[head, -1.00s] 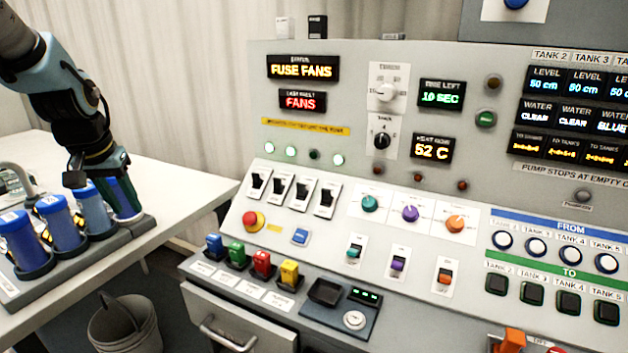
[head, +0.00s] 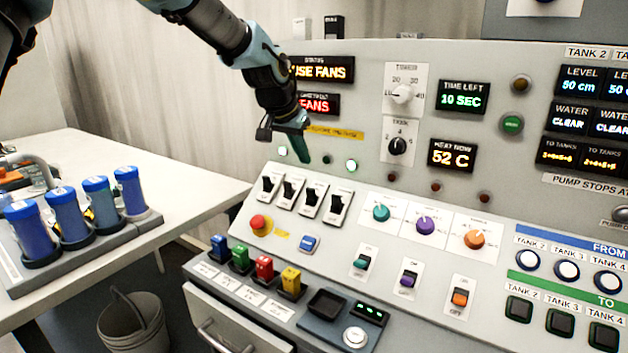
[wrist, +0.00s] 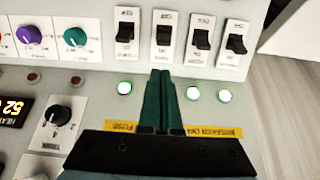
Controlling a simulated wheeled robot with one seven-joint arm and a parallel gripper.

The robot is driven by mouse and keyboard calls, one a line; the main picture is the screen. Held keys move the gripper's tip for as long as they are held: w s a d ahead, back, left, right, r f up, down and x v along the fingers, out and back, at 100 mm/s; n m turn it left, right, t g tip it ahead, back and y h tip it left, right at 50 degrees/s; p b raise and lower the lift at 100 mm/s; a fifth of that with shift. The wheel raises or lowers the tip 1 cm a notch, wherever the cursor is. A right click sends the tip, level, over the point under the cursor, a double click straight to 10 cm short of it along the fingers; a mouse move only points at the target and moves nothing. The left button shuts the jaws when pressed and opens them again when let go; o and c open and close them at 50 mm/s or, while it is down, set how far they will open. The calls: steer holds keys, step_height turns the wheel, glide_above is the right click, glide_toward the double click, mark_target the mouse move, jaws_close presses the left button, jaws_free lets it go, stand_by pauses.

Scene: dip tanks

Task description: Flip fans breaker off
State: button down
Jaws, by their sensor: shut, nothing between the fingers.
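A row of several black breaker switches on white plates sits on the sloped panel in the head view; I cannot read which is the fans breaker. From the left they are the first switch (head: 270,187), second switch (head: 290,192), third switch (head: 313,199) and fourth switch (head: 338,207). The same row shows upside down in the wrist view, with the third switch (wrist: 163,30) just beyond my fingertips. My gripper (head: 303,158) is shut and empty, pointing down above the row, apart from the switches. It also shows in the wrist view (wrist: 162,73), hiding one lamp.
A status display (head: 322,69) ends in "USE FANS"; a fault display (head: 318,104) reads "FANS". Indicator lamps (head: 351,165) line up above the switches. A red button (head: 258,222) and coloured fuses (head: 263,268) lie below. Blue canisters (head: 66,215) stand on the left table.

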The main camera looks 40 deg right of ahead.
mark_target(310, 190)
steer(key=p+x, duration=0.2)
steer(key=x, duration=0.8)
steer(key=shift+p, duration=0.3)
steer(key=shift+a+f+b, duration=0.1)
steer(key=shift+a+b, duration=0.05)
steer(key=shift+b, duration=0.15)
steer(key=shift+a+h+b, duration=0.3)
steer(key=shift+h+b, duration=0.4)
steer(key=shift+b, duration=0.4)
steer(key=shift+s+a+b, duration=0.1)
steer(key=shift+a+b, duration=0.1)
steer(key=shift+b, duration=0.4)
steer(key=a+f+b, duration=0.1)
steer(key=b, duration=0.2)
steer(key=shift+s+a+b, duration=0.1)
steer(key=shift+b, duration=0.3)
steer(key=h+b, duration=0.1)
steer(key=b, duration=0.2)
steer(key=shift+a+f+t, duration=0.3)
steer(key=shift+a+t, duration=0.05)
steer(key=shift+t, duration=0.05)
steer(key=shift+s+d+r+h+p, duration=0.15)
steer(key=shift+r+h+p, duration=0.15)
steer(key=shift+r+p, duration=0.25)
